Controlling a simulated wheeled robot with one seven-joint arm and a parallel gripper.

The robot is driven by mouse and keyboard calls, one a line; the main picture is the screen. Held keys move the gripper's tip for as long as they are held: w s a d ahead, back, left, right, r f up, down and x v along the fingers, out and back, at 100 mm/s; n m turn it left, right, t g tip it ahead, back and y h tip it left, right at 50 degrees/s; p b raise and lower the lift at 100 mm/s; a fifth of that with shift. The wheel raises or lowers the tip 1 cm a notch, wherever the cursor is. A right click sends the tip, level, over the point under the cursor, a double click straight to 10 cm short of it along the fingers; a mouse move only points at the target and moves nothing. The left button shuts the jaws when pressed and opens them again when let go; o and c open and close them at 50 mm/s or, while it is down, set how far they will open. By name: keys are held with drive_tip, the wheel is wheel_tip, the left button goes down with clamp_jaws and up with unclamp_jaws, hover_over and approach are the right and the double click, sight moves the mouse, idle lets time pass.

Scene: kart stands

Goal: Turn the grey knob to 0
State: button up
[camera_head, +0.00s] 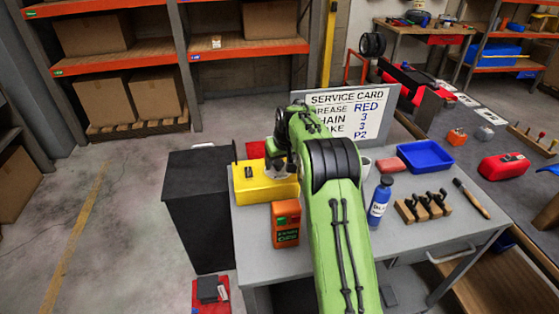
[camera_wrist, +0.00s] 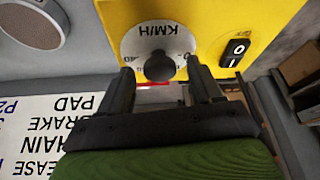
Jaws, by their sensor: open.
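The yellow box (camera_head: 250,190) stands on the grey table, at its left side in the head view. In the wrist view the yellow box (camera_wrist: 205,15) fills the upper part. A dark grey round knob (camera_wrist: 159,67) sits on its white dial (camera_wrist: 150,38), which is marked KM/H and appears upside down. My gripper (camera_wrist: 160,72) is open, with one finger on each side of the knob. I cannot tell whether either finger touches it. The knob's pointer and most dial numbers are hidden. In the head view my arm hides the knob, and my gripper (camera_head: 277,168) is over the box.
A black rocker switch (camera_wrist: 236,48) is right of the dial. The service card (camera_head: 345,105) stands behind the box. Open floor lies left.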

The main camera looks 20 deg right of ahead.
drive_tip(key=shift+c, duration=0.5)
drive_tip(key=c, duration=1)
drive_tip(key=shift+o, duration=0.2)
